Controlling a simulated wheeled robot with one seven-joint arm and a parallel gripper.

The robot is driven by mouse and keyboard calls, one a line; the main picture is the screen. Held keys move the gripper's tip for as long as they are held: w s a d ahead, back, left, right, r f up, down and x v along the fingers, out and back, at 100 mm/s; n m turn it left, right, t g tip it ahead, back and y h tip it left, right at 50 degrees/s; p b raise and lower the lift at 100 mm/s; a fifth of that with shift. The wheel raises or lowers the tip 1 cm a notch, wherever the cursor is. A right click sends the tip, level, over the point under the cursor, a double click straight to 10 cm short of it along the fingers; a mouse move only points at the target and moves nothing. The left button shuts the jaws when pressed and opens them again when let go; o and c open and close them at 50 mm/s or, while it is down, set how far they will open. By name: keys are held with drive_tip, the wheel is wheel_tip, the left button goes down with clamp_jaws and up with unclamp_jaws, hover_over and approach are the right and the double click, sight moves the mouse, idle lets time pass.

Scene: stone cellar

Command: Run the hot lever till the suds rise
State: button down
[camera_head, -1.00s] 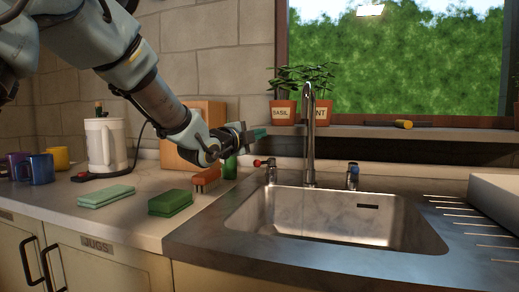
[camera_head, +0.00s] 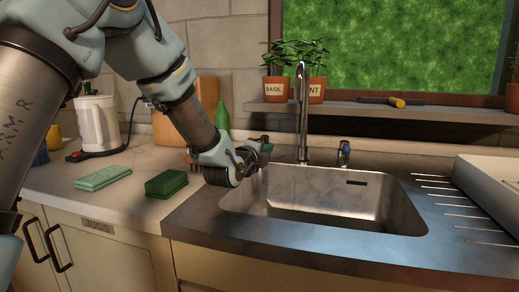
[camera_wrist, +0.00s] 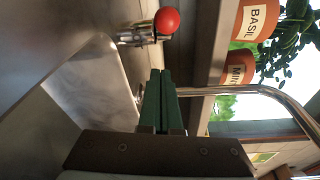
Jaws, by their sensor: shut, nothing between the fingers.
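The hot lever with its red ball knob (camera_wrist: 167,20) shows at the top of the wrist view, on a chrome valve (camera_wrist: 137,36). In the head view it is hidden behind my gripper (camera_head: 266,148). My gripper's green fingers (camera_wrist: 158,88) are shut and empty, a little apart from the knob in the picture. The chrome spout (camera_head: 302,100) rises behind the steel sink (camera_head: 310,187), with the blue-tipped cold lever (camera_head: 344,150) to its right. I see no water stream from the spout and no suds in the visible basin.
A dark green sponge (camera_head: 166,184), a pale green cloth (camera_head: 103,177), a white kettle (camera_head: 97,122) and a green bottle (camera_head: 222,115) stand left of the sink. Basil (camera_head: 276,90) and mint (camera_head: 316,90) pots sit on the sill. A white tray (camera_head: 490,185) is at right.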

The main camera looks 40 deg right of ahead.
drive_tip(key=shift+w+a+r+p, duration=0.1)
drive_tip(key=shift+w+a+p, duration=0.15)
drive_tip(key=shift+w, duration=0.3)
drive_tip(key=shift+w+a+r+p, duration=0.1)
drive_tip(key=shift+w+a+r, duration=0.05)
drive_tip(key=shift+w+a, duration=0.35)
drive_tip(key=shift+w+a+r+p, duration=0.1)
drive_tip(key=shift+w+a+p, duration=0.1)
drive_tip(key=shift+w, duration=0.4)
drive_tip(key=shift+w, duration=0.1)
drive_tip(key=shift+w+a+m+g+b, duration=0.15)
drive_tip(key=shift+m+g+b, duration=0.15)
drive_tip(key=shift+g, duration=0.2)
